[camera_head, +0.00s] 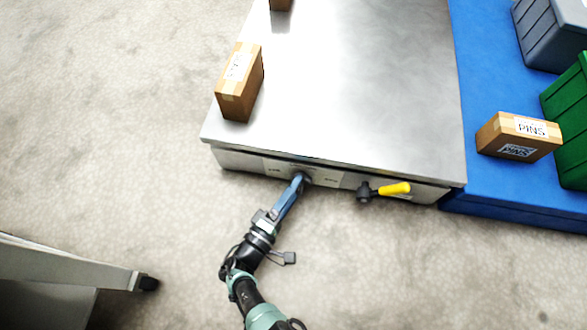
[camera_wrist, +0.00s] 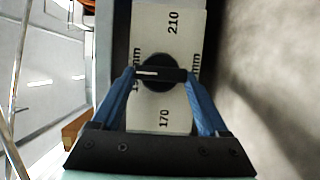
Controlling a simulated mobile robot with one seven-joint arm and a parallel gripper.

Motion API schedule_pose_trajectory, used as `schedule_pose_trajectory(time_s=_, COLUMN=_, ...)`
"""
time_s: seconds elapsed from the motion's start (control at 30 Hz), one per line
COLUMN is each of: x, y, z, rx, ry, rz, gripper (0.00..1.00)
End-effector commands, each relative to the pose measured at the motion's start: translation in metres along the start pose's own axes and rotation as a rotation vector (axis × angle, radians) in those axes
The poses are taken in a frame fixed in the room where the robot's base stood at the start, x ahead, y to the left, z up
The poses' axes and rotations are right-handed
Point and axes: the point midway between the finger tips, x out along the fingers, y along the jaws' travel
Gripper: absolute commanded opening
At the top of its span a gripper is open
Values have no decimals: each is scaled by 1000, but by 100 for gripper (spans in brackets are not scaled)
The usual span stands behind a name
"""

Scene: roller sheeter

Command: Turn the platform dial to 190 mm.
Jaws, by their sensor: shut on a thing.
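The platform dial (camera_wrist: 158,60) is a round black knob with a raised bar across it, on a white scale plate (camera_wrist: 175,115) on the platform's front face. In the wrist view, the plate reads 210 above the knob and 170 below. A label at the left, starting with 1 and ending in mm, is partly hidden by a finger. The white pointer line on the bar points left, toward that label. My gripper (camera_wrist: 158,74) has its blue fingers at both ends of the bar and is shut on it. In the head view my gripper (camera_head: 301,179) hides most of the dial.
A lever with a yellow handle (camera_head: 393,188) sticks out right of the dial. The steel platform (camera_head: 350,90) carries a cardboard box (camera_head: 240,82) at its left edge. A PINS box (camera_head: 518,136) and bins stand on the blue surface (camera_head: 485,60) at right. The floor in front is clear.

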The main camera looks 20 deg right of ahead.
Motion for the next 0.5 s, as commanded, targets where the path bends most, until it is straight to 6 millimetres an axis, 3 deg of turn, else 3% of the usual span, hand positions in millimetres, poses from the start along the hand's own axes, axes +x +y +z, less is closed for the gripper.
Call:
schedule_pose_trajectory(time_s=0.13, x=0, y=1, z=1, rx=-1, ry=-3, rz=3, gripper=22)
schedule_pose_trajectory(time_s=0.17, x=0, y=1, z=1, rx=-1, ry=-3, rz=3, gripper=83)
schedule_pose_trajectory(time_s=0.23, x=0, y=0, z=1, rx=0, ry=-3, rz=3, gripper=95)
schedule_pose_trajectory(time_s=0.27, x=0, y=0, z=1, rx=0, ry=-3, rz=2, gripper=100)
schedule_pose_trajectory(time_s=0.5, x=0, y=0, z=1, rx=1, ry=-2, rz=1, gripper=100)
